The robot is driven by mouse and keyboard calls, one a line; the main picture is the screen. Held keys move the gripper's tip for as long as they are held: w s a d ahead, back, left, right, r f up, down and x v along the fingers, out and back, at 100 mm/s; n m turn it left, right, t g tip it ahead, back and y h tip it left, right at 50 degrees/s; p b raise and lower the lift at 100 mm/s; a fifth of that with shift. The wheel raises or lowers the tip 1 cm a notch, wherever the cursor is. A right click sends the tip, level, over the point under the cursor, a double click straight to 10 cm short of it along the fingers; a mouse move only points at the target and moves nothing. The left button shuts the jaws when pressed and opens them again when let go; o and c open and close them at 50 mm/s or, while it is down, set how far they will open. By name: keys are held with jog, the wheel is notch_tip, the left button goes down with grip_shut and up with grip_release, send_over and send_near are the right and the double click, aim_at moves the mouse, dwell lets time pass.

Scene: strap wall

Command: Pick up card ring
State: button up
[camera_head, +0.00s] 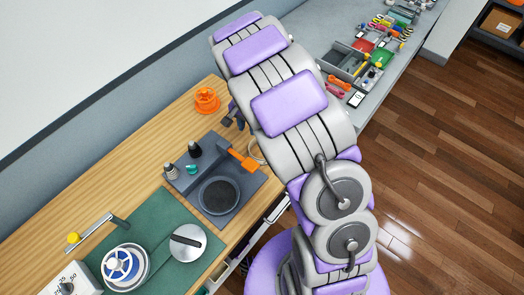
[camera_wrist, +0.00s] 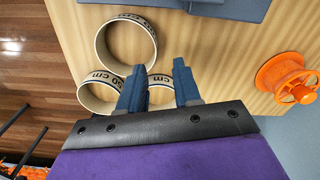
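In the wrist view, several tan card rings with dark "cm" print lie together on the wooden bench. One card ring (camera_wrist: 149,45) is beyond my fingertips, a second card ring (camera_wrist: 84,101) is to the left, and a third card ring (camera_wrist: 160,79) shows between my fingers, partly hidden by them. My gripper (camera_wrist: 158,68) has its two blue fingers apart, one on each side of the third ring's visible part. I cannot tell whether they touch it. In the head view, my arm hides most of the rings; a pale ring edge (camera_head: 256,151) shows beside it.
An orange spool (camera_wrist: 289,79) stands right of my gripper; it also shows in the head view (camera_head: 207,100). The bench edge drops to a wooden floor.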

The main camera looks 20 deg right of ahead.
send_near(251, 149)
jog(key=shift+w+a+f, duration=0.25)
jog(key=shift+w+f, duration=0.25)
jog(key=shift+w, duration=0.05)
jog(key=shift+s+d+f+b, duration=0.15)
jog(key=shift+f+b, duration=0.35)
jog(key=shift+f, duration=0.85)
jog(key=shift+s+d+f+b, duration=0.15)
jog(key=shift+f+b, duration=0.3)
jog(key=shift+f, duration=0.9)
jog(key=shift+a, duration=0.1)
jog(key=shift+s+r, duration=0.1)
grip_shut()
